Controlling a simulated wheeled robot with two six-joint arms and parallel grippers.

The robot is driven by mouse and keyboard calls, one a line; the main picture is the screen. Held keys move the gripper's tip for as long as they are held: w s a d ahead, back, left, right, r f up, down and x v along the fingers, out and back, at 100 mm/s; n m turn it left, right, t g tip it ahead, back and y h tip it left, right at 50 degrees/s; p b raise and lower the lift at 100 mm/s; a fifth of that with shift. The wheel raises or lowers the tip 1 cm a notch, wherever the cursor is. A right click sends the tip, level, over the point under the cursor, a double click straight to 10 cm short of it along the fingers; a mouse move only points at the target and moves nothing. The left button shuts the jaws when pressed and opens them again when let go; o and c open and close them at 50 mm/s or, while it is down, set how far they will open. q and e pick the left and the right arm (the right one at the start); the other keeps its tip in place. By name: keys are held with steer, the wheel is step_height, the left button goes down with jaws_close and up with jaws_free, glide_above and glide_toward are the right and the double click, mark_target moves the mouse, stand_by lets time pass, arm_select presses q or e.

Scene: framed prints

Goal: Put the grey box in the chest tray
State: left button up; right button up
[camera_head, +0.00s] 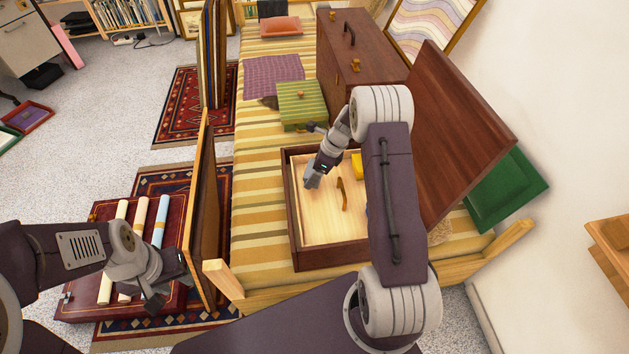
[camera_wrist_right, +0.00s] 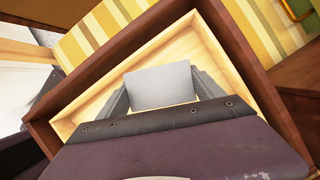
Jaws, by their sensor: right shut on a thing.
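The chest tray (camera_head: 293,225) is an open dark-wood box with a pale wooden floor on the striped bed or bench. My right gripper (camera_head: 313,180) reaches down over its left part. In the right wrist view my right gripper (camera_wrist_right: 160,100) is shut on the grey box (camera_wrist_right: 160,84), a plain grey block between the fingers. The pale floor and dark rim of the tray (camera_wrist_right: 255,80) surround it in that view. I cannot tell whether the box touches the floor. My left gripper (camera_head: 165,290) is low at the left, apart from the tray; its jaw opening is unclear.
A yellow item (camera_head: 357,165) and a small brown piece (camera_head: 342,193) lie in the tray. A raised brown lid (camera_head: 460,130) stands to its right. A striped green box (camera_head: 303,105) and a closed wooden chest (camera_head: 350,65) stand behind. A framed panel (camera_head: 200,215) stands left.

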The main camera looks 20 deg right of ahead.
step_height(320, 180, down, 4)
steer(key=shift+s+r+b, duration=0.1)
steer(key=shift+b, duration=1.05)
steer(key=shift+f, duration=0.25)
steer(key=shift+r, duration=0.2)
steer(key=shift+f, duration=0.1)
steer(key=o, duration=1.7)
steer(key=shift+c, duration=0.2)
